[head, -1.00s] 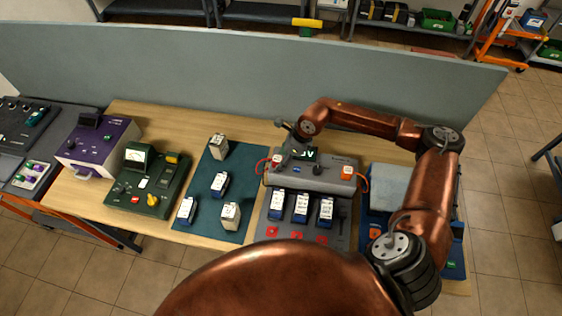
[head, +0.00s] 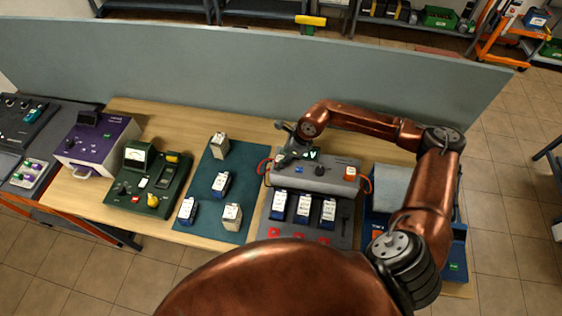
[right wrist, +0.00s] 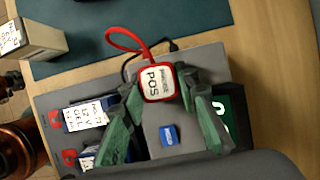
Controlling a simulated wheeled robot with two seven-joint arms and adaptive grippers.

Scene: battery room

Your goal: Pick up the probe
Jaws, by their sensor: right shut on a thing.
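The probe (right wrist: 158,82) is a white block with a red rim marked POS, with a red cable looping from it in the right wrist view. My right gripper (right wrist: 161,88) has its green fingers on both sides of the probe, shut on it. In the head view my right gripper (head: 287,150) is at the back left of the grey tester (head: 325,179), and the probe there is mostly hidden. A second, orange-and-white probe (head: 351,173) sits at the tester's right end. My left gripper is out of view.
Several blue-and-white cells stand in the tester's front and on the teal mat (head: 205,207). A green meter unit (head: 148,183) and a purple unit (head: 97,146) are left. A blue unit (head: 457,258) is right. A grey partition (head: 250,80) runs behind the table.

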